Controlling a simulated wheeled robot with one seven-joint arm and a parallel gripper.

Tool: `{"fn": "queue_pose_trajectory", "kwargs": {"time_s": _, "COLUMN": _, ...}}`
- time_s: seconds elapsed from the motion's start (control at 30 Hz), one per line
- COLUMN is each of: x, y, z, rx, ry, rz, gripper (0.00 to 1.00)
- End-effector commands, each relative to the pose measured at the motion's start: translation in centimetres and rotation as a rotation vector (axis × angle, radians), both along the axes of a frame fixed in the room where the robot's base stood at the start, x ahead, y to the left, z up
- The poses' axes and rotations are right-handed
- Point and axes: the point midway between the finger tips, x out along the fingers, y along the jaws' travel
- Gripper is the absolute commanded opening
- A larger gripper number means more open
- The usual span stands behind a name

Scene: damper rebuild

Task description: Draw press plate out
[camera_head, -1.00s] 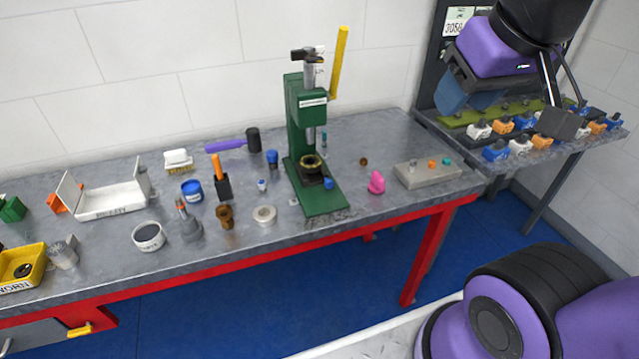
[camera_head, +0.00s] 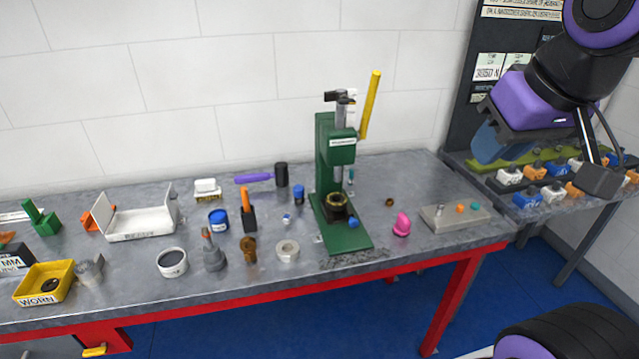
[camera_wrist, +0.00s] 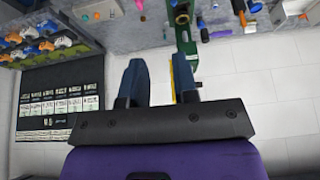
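A green arbor press (camera_head: 326,154) with a yellow lever (camera_head: 370,105) stands on the workbench. On its base lies a dark round plate with a brass-coloured ring (camera_head: 337,200), and a blue knob (camera_head: 353,222) sits at its front. I cannot tell for sure which part is the press plate. The press also shows upside down at the top of the wrist view (camera_wrist: 185,42). My gripper (camera_head: 492,143) is in the air to the right of the press, apart from it. In the wrist view its two blue fingers (camera_wrist: 157,75) are spread with nothing between them.
The workbench (camera_head: 300,290) holds a pink piece (camera_head: 401,224) and grey block (camera_head: 453,217) right of the press. Left are a purple-handled hammer (camera_head: 258,178), white tray (camera_head: 138,222) and yellow bin (camera_head: 45,282). A side shelf with blue, white and orange parts (camera_head: 555,195) is at right.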

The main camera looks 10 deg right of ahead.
Motion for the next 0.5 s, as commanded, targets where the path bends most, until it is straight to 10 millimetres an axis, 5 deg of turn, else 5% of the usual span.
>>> {"fn": "queue_pose_trajectory", "kwargs": {"time_s": 0.17, "x": 2.1, "y": 0.3, "z": -0.1, "rx": 0.067, "ry": 0.044, "rz": -0.051, "gripper": 0.28}}
{"fn": "queue_pose_trajectory", "kwargs": {"time_s": 0.5, "x": 10.1, "y": 1.0, "z": -1.9, "rx": 0.297, "ry": 0.206, "rz": -0.288, "gripper": 0.28}}
